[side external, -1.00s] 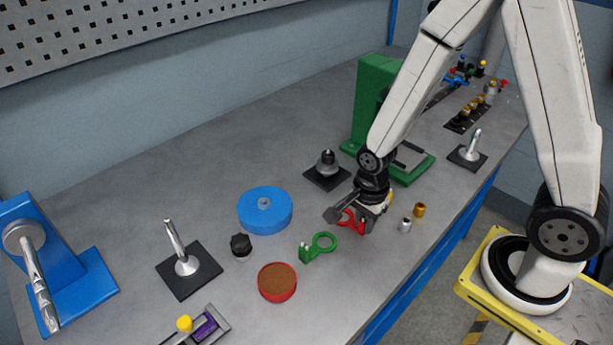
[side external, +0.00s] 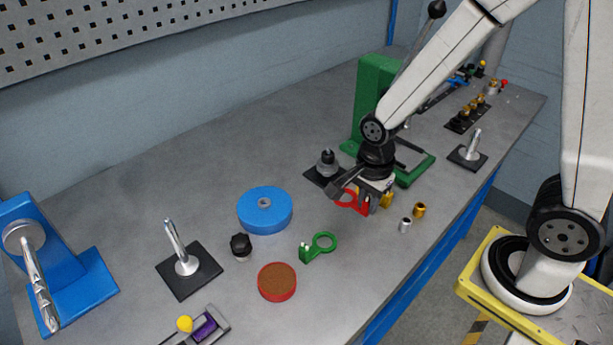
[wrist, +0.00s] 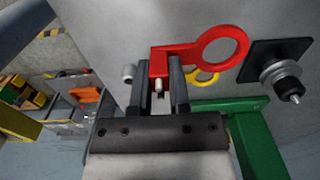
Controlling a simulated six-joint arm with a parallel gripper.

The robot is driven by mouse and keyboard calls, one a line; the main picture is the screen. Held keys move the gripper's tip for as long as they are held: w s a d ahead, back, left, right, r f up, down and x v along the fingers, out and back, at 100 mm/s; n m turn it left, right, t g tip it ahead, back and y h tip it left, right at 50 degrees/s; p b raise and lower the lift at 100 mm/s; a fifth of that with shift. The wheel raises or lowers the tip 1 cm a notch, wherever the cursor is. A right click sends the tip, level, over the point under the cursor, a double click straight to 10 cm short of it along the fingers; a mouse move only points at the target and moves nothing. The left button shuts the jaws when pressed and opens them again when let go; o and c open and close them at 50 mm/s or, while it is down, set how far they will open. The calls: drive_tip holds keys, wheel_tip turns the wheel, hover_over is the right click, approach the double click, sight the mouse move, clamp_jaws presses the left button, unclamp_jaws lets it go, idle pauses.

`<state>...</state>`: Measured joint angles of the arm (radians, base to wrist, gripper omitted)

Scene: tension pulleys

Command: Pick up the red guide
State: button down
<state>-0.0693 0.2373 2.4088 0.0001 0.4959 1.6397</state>
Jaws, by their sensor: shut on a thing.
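The red guide (wrist: 222,45), a flat ring with a block at one end, is between the fingers of my gripper (wrist: 163,85) in the wrist view. The fingers are shut on its block end, and the ring sticks out to the right. In the side view the red guide (side external: 346,198) shows below my gripper (side external: 368,200), partly hidden by the fingers. It appears to be held a little above the bench.
A yellow guide (wrist: 202,76) lies behind the red one. Near my gripper stand a green frame (side external: 375,90), a black-based post (side external: 327,170), and silver (side external: 405,225) and gold (side external: 419,210) cylinders. A green guide (side external: 323,243) and blue disc (side external: 265,210) lie left.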

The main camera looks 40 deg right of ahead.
drive_tip(key=shift+r, duration=2)
